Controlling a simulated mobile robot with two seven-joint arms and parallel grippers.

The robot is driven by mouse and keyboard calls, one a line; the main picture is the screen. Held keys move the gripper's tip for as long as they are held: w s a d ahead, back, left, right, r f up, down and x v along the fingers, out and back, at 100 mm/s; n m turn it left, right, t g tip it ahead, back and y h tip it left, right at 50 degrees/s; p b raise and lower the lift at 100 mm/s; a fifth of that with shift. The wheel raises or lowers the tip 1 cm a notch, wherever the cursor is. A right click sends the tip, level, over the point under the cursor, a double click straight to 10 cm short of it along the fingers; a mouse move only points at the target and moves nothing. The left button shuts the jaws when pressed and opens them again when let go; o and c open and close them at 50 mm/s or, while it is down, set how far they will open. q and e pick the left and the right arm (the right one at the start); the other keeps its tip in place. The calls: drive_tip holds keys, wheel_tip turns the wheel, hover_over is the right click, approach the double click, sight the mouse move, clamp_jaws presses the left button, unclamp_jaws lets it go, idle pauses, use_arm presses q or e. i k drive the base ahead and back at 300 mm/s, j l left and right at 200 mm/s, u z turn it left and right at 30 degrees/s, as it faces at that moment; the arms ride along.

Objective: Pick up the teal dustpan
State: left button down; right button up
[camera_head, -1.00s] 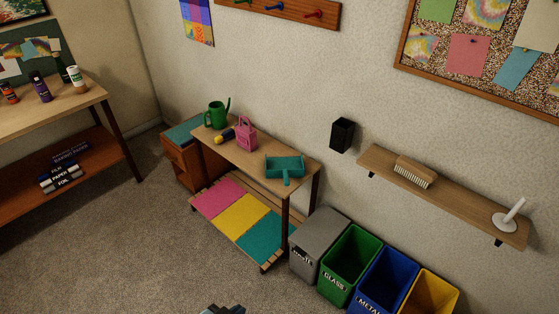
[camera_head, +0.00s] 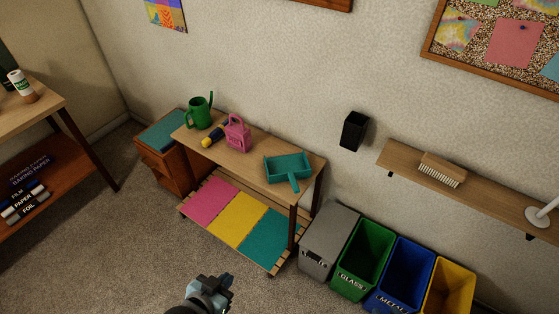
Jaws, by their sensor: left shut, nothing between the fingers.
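The teal dustpan (camera_head: 288,168) lies on the right end of a small wooden table (camera_head: 232,152), its handle pointing toward the front edge. One gripper, my left (camera_head: 222,284), shows at the bottom of the head view, over the carpet in front of the table. It is shut and empty, well apart from the dustpan. My right gripper is not in view.
A green watering can (camera_head: 198,112), a flashlight (camera_head: 214,136) and a pink lantern-like item (camera_head: 237,133) share the tabletop. A slatted pallet with coloured mats (camera_head: 237,222) lies below. Several bins, including a green one (camera_head: 362,258), stand to the right. A wall shelf (camera_head: 480,203) juts out.

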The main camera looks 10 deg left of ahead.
sight(292, 167)
drive_tip(key=i+j, duration=0.2)
drive_tip(key=j, duration=0.15)
drive_tip(key=i+j, duration=0.15)
drive_tip(key=j, duration=0.25)
drive_tip(key=i+j+z, duration=0.1)
drive_tip(key=j, duration=0.25)
drive_tip(key=i+j, duration=0.25)
drive_tip(key=j, duration=0.15)
drive_tip(key=i+j, duration=0.15)
drive_tip(key=j, duration=0.2)
drive_tip(key=i+j+z, duration=0.1)
drive_tip(key=j, duration=0.3)
drive_tip(key=i+j, duration=0.2)
drive_tip(key=j, duration=0.15)
